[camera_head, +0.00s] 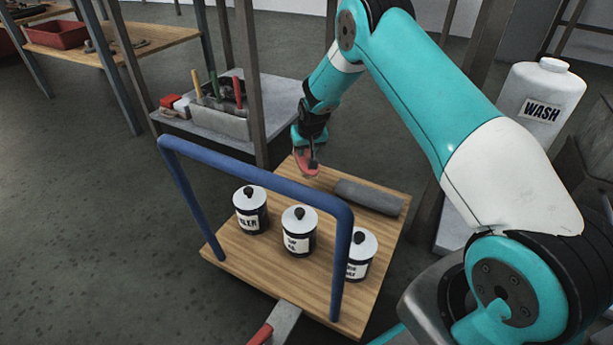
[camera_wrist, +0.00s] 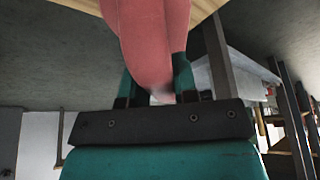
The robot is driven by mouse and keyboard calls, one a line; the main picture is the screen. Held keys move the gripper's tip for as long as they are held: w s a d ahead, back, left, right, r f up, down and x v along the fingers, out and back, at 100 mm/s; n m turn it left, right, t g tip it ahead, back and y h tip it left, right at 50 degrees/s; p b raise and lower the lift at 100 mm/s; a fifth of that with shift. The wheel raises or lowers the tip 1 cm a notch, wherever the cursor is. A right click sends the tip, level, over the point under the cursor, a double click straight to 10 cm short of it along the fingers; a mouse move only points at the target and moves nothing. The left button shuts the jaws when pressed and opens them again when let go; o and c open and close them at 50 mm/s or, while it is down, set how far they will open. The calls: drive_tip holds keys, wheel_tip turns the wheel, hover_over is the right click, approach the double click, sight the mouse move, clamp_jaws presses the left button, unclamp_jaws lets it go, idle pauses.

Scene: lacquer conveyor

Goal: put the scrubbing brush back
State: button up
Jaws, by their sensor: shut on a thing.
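I cannot tell whether the brush touches the wood.
Three labelled tins (camera_head: 298,232) and a grey roll (camera_head: 369,197) stand or lie on the cart. A blue bar (camera_head: 255,178) arches over it. A grey bench (camera_head: 265,95) behind holds a tool caddy (camera_head: 219,120). A white WASH jug (camera_head: 541,100) stands right.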

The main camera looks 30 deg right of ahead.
drive_tip(key=shift+f+b, duration=1.6)
drive_tip(key=shift+f, duration=1.85)
drive_tip(key=shift+f, duration=0.2)
drive_tip(key=o, duration=1)
drive_tip(key=shift+c, duration=0.2)
drive_tip(key=shift+r, duration=0.15)
